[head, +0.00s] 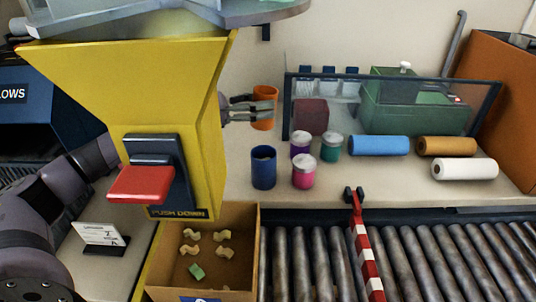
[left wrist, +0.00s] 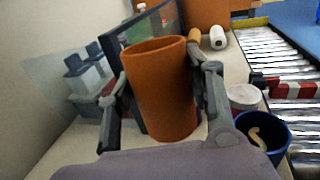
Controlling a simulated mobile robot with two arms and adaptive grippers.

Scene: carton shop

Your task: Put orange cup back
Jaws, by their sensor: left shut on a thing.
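The orange cup (head: 264,93) is at the back of the counter in the head view, just right of the yellow hopper. In the left wrist view the orange cup (left wrist: 160,90) stands upright between the fingers. My left gripper (head: 262,107) is shut on the cup, with a finger on each side of it (left wrist: 160,105). Most of my left arm is hidden behind the yellow hopper. I cannot tell whether the cup's base touches the counter. My right gripper is not in view.
A blue cup (head: 263,168) and several lidded jars (head: 304,172) stand in front of the orange cup. A clear panel (head: 390,100) guards a green box (head: 415,103). Rolls (head: 464,169) lie to the right. The yellow hopper (head: 130,90) stands over an open carton (head: 248,235) beside the roller conveyor (head: 420,260).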

